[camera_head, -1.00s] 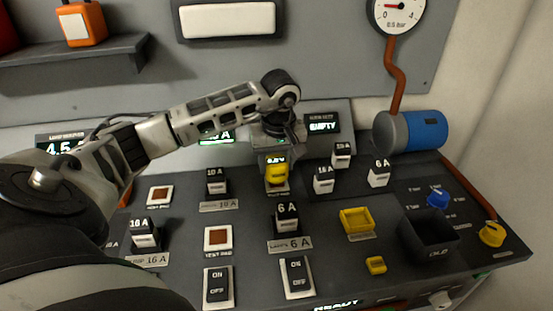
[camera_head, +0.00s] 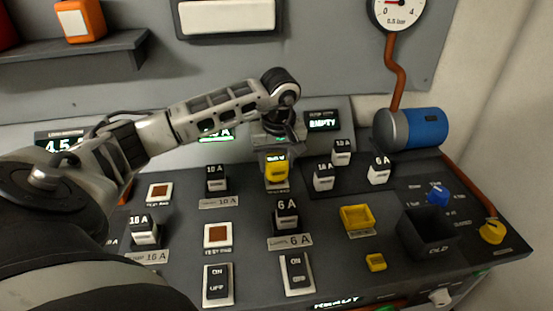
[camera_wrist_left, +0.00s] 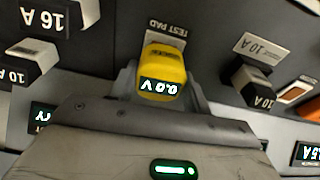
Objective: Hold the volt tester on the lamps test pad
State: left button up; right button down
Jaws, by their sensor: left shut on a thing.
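The volt tester (camera_head: 277,170) is a small yellow block with a lit display. In the left wrist view the volt tester (camera_wrist_left: 164,68) reads 0.0 V. My left gripper (camera_head: 277,158) is shut on it and holds it upright over a spot behind the black-and-white 6 A lamps fuse (camera_head: 286,216). A TEST PAD label shows right beside the tester in the wrist view. The lamps test pad is mostly hidden under the tester, and I cannot tell whether they touch. My right gripper is not in view.
Other fuses stand close by: a 10 A fuse (camera_head: 216,180) to the left and spare fuses (camera_head: 324,177) to the right. Another test pad (camera_head: 218,236), two ON/OFF switches (camera_head: 296,273), a yellow tray (camera_head: 357,219) and a dark bin (camera_head: 428,236) lie on the panel.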

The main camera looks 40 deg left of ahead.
pick_arm(q)
jog(key=shift+f, duration=0.3)
jog(key=shift+f+b, duration=0.1)
jog(key=shift+b, duration=0.25)
dwell(0.9)
jog(key=shift+r+p, duration=2.55)
jog(key=shift+r, duration=1.05)
